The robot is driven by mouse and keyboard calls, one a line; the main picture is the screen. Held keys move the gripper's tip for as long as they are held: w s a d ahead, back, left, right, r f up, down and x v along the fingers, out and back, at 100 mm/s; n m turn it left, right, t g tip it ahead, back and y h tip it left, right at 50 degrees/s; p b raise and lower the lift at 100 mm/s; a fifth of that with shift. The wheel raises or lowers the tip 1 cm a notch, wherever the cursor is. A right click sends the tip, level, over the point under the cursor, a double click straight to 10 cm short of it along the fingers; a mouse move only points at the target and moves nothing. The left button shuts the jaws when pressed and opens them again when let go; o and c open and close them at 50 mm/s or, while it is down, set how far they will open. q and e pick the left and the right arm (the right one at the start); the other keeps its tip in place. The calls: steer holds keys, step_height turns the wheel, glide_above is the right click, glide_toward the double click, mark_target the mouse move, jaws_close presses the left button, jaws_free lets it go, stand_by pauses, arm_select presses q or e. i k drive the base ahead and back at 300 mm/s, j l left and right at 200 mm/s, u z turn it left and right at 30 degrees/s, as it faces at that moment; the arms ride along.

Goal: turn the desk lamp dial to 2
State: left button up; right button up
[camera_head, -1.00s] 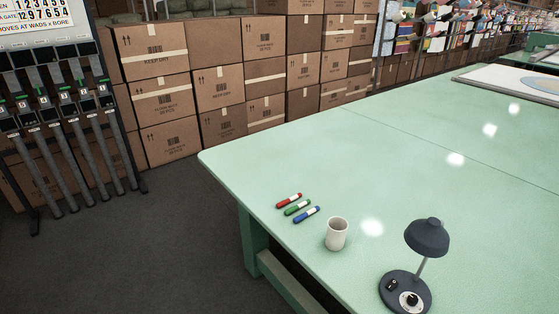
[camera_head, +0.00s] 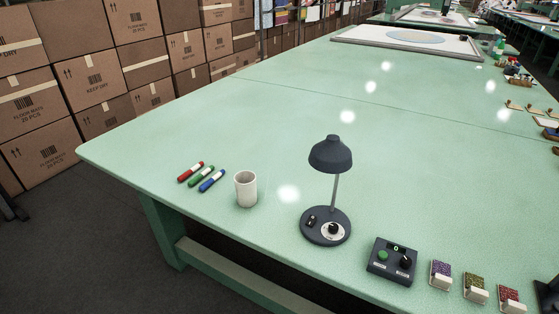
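The dark desk lamp (camera_head: 330,157) stands upright on the green table, near its front edge. Its round base carries a dial (camera_head: 333,231) with a dark knob on a pale disc, and a small black switch (camera_head: 312,221) to the left of it. The dial's numbers and pointer are too small to read. Neither of my grippers shows in the head view.
On the green table (camera_head: 250,110) stand a white cup (camera_head: 246,188), three markers (camera_head: 202,176), a dark control box (camera_head: 391,261) and three small holders with coloured pieces (camera_head: 475,288). A dark object (camera_head: 547,297) is cut off at the lower right. Stacked cartons (camera_head: 95,80) line the back left.

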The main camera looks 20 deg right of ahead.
mark_target(333, 228)
steer(key=z, duration=1.25)
